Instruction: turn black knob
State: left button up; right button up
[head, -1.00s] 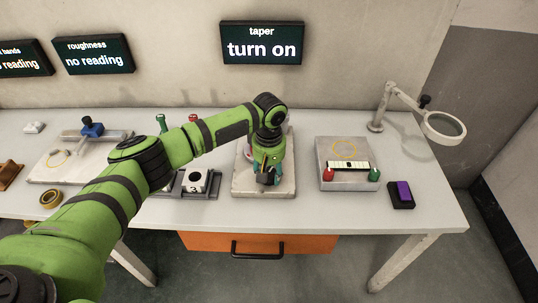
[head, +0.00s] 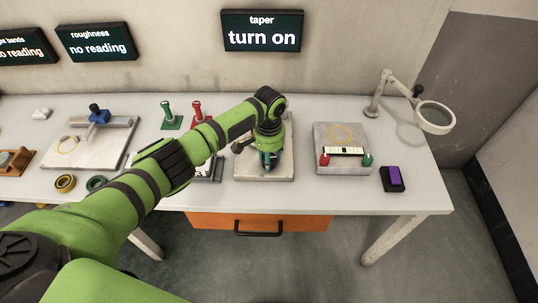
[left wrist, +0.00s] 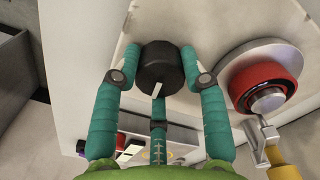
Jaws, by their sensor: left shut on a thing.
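The black knob (left wrist: 160,62) shows in the left wrist view as a short dark cylinder with a white mark on its face. My left gripper (left wrist: 160,78) is shut on it, with one teal finger at each side. In the head view my left gripper (head: 269,160) points down over a pale block (head: 250,172) at the table's middle, and the gripper hides the knob there. My right gripper is not in view.
A red ring with a metal centre (left wrist: 262,86) sits close right of the knob in the wrist view. A wall screen (head: 262,30) reads "taper turn on".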

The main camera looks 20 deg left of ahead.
pick_arm(q)
jog(key=m, duration=0.5)
jog(key=shift+s+f+m, duration=0.1)
jog(key=shift+m, duration=0.2)
jog(key=m, duration=0.5)
jog(key=shift+m, duration=0.3)
jog(key=m, duration=0.5)
jog(key=m+b, duration=0.1)
jog(key=m, duration=0.4)
jog(key=shift+m, duration=0.4)
jog(key=o, duration=1.2)
jog(key=shift+c, duration=0.2)
